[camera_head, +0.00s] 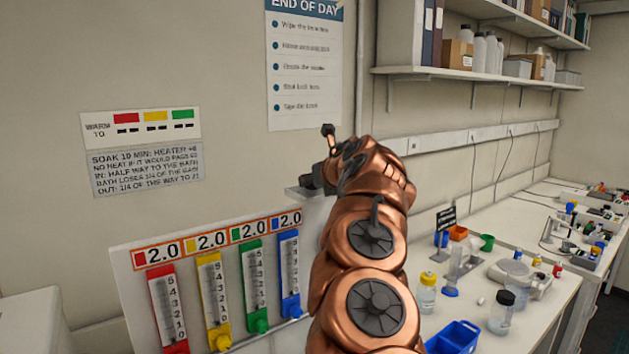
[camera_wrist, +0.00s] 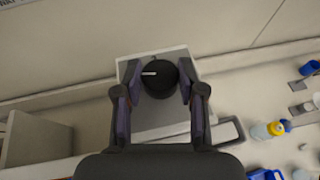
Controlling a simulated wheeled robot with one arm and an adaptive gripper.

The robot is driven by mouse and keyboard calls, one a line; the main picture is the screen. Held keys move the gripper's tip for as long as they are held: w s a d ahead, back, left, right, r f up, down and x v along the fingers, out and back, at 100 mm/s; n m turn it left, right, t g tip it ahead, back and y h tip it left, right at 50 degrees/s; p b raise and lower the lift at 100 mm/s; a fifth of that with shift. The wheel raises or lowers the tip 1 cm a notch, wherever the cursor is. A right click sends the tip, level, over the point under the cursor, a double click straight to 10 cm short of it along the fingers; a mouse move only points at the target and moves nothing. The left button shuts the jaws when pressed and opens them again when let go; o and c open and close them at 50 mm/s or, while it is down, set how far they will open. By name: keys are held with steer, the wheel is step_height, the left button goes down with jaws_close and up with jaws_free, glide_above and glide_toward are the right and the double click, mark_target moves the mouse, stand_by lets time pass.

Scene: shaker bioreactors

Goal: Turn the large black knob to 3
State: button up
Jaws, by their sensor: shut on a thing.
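The large black knob (camera_wrist: 160,79) is round with a white pointer line that points left in the wrist view. It sits on a light grey box (camera_wrist: 158,121). My gripper (camera_wrist: 159,84) has one finger on each side of the knob and is shut on it. In the head view my copper-coloured arm hides the knob, and part of the grey box (camera_head: 306,193) shows left of the arm. My gripper (camera_head: 318,178) is mostly hidden there too.
A panel with red, yellow, green and blue gauges (camera_head: 290,275), each labelled 2.0, stands left of my arm. Signs hang on the wall. At right, the bench holds a yellow-capped bottle (camera_head: 427,294), a black-capped bottle (camera_head: 501,312) and a blue bin (camera_head: 453,338).

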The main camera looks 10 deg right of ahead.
steer(key=shift+a+m+h, duration=0.15)
steer(key=shift+m+h, duration=1.25)
steer(key=shift+h, duration=0.4)
steer(key=shift+a+m+g+h, duration=0.15)
steer(key=shift+m+g+h, duration=0.25)
steer(key=shift+m+h, duration=1.65)
steer(key=shift+w+a+m+g+h, duration=0.1)
steer(key=shift+w+m+g+h, duration=0.05)
steer(key=shift+m+g+h, duration=1.3)
steer(key=shift+f+m+h, duration=0.1)
steer(key=shift+m+h, duration=0.6)
steer(key=shift+h, duration=0.1)
steer(key=shift+w+a+m+g+h, duration=0.1)
steer(key=shift+a+m+g+h, duration=0.05)
steer(key=shift+m+g+h, duration=0.8)
steer(key=o, duration=1.1)
steer(key=shift+o, duration=0.2)
steer(key=shift+a, duration=0.1)
